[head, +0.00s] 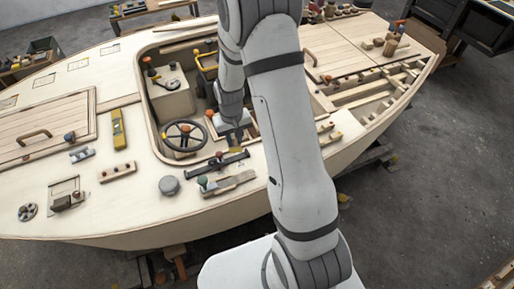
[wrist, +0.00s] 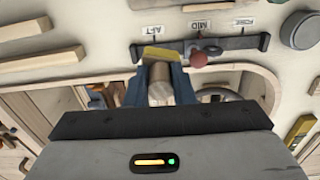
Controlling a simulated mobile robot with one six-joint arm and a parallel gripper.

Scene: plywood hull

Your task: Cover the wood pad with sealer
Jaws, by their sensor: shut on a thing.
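My gripper (wrist: 158,78) is shut on a round wooden handle (wrist: 159,94) with a yellow end (wrist: 161,54), which looks like a brush or applicator. The handle sits between the two blue-grey fingers. In the head view my gripper (head: 233,128) is low over the right side of the cockpit, beside the steering wheel, and what it holds is hard to make out. In the wrist view the yellow end overlaps the dark slider track. I cannot tell whether they touch. I cannot clearly identify the wood pad or any sealer in either view.
The slider track (wrist: 228,44) has a red knob (wrist: 198,59) and AFT and MID labels. It also shows in the head view (head: 223,161). A steering wheel (head: 184,136), a grey round cap (head: 169,186) and a yellow tool (head: 118,128) are nearby. Open deck lies left.

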